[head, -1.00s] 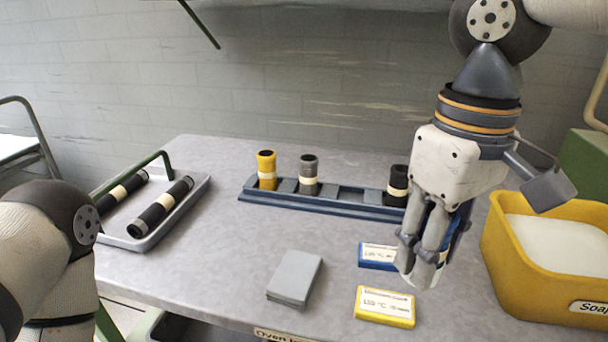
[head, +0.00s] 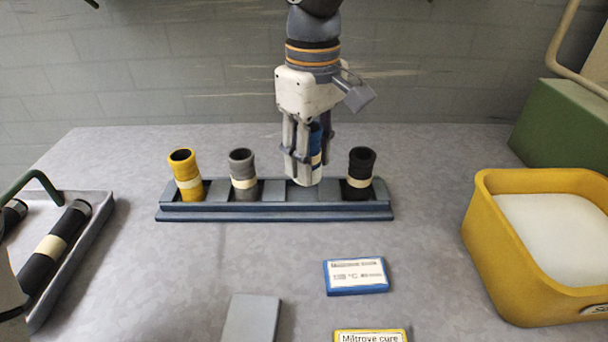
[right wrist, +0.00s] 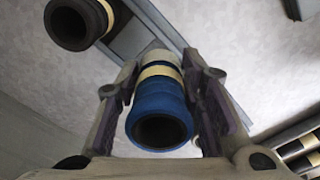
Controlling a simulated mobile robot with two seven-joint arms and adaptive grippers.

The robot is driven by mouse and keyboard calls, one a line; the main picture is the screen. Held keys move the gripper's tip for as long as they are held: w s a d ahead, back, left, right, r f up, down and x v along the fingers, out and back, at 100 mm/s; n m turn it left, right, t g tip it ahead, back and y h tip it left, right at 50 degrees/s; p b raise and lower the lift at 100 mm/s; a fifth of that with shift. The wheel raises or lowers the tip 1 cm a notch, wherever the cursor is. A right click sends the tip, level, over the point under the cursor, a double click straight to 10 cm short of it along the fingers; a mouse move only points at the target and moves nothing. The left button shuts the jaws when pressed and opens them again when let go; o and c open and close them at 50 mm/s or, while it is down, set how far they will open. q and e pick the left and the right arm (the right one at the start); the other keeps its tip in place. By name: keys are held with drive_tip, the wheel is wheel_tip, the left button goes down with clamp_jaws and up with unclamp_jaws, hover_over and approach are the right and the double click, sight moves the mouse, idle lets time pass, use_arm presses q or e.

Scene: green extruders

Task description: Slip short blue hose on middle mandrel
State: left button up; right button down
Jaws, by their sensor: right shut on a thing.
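My right gripper (head: 303,170) is shut on a short blue hose (head: 316,140) with a cream band. It holds the hose roughly upright at the blue-grey rack (head: 275,214), between the grey and black hoses. The fingers partly hide the hose, and I cannot tell whether its lower end is in the slot. In the right wrist view the blue hose (right wrist: 158,105) sits between the fingers, its open end facing the camera.
The rack also holds a yellow hose (head: 185,175), a grey hose (head: 243,172) and a black hose (head: 360,172). Blue (head: 356,277) and yellow (head: 370,335) labelled boxes and a grey block (head: 250,320) lie in front. A yellow soap tub (head: 490,255) stands at right.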

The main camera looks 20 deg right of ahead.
drive_tip(key=shift+w+a+f, duration=0.1)
drive_tip(key=shift+w+f, duration=0.2)
drive_tip(key=shift+f, duration=0.25)
drive_tip(key=shift+w+a+f, duration=0.1)
drive_tip(key=shift+w+f, duration=0.2)
drive_tip(key=shift+f, duration=0.2)
drive_tip(key=f, duration=0.3)
drive_tip(key=shift+w+f, duration=0.2)
drive_tip(key=shift+w, duration=0.1)
drive_tip(key=shift+r, duration=0.1)
drive_tip(key=c, duration=1.1)
unclamp_jaws()
drive_tip(key=shift+f, duration=0.2)
wheel_tip(320, 180, up, 12)
drive_tip(key=shift+r, duration=0.2)
